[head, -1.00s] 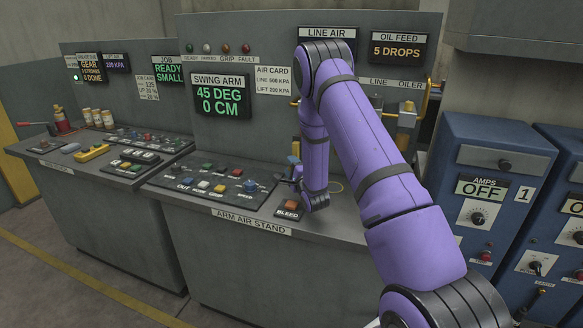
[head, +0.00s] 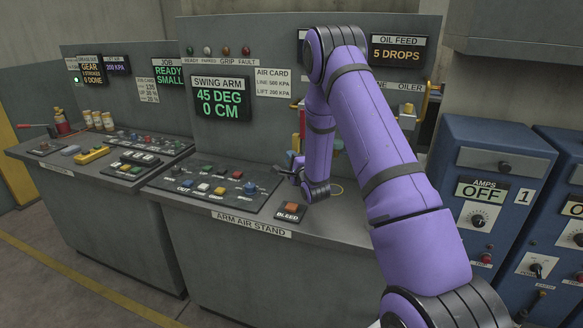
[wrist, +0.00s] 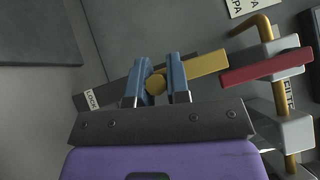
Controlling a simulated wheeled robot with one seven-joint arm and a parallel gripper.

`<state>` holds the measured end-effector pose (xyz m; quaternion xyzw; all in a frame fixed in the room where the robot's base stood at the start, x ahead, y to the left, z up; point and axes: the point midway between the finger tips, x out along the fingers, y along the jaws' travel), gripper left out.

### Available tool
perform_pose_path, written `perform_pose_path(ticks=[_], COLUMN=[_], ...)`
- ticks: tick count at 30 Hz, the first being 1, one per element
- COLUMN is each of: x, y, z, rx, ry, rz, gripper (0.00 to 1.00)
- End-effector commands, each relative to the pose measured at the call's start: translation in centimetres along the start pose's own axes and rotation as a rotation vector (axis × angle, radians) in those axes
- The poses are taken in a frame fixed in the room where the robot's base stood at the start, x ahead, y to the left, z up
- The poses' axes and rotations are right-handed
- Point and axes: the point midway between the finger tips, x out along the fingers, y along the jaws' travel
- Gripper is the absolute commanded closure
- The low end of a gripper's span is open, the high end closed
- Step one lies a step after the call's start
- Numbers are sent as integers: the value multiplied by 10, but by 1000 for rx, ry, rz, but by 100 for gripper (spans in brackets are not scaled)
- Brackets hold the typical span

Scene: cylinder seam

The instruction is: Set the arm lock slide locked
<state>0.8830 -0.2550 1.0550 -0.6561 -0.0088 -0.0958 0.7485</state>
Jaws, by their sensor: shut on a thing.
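The arm lock slide shows in the wrist view as a dark rail (wrist: 119,90) with a LOCK label (wrist: 92,99) at its left end. A round yellow knob (wrist: 155,85) sits on it, and a yellow bar (wrist: 208,64) runs to the right from behind my fingers. My gripper (wrist: 158,72) has its two blue fingers closed on the sides of the knob. The knob stands right of the LOCK label, with dark rail between. In the head view my gripper (head: 289,172) is small and dark over the stand; the slide cannot be made out there.
A red-handled valve (wrist: 266,68) on a yellow pipe stands close to the right of my gripper in the wrist view. In the head view, a button panel (head: 215,187) and an orange BLEED button (head: 291,208) lie near my wrist. The SWING ARM display (head: 221,103) reads 45 DEG, 0 CM.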

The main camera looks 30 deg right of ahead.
Motion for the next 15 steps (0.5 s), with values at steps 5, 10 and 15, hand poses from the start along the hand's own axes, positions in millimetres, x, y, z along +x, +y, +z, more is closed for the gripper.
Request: perform_pose_path(ticks=[5,10,15], x=[1,2,2], y=[-10,-11,-12], z=[2,2,2], rx=[0,0,-1], ry=[-2,-2,-3], rz=[-1,-4,-6], gripper=[100,100,65])
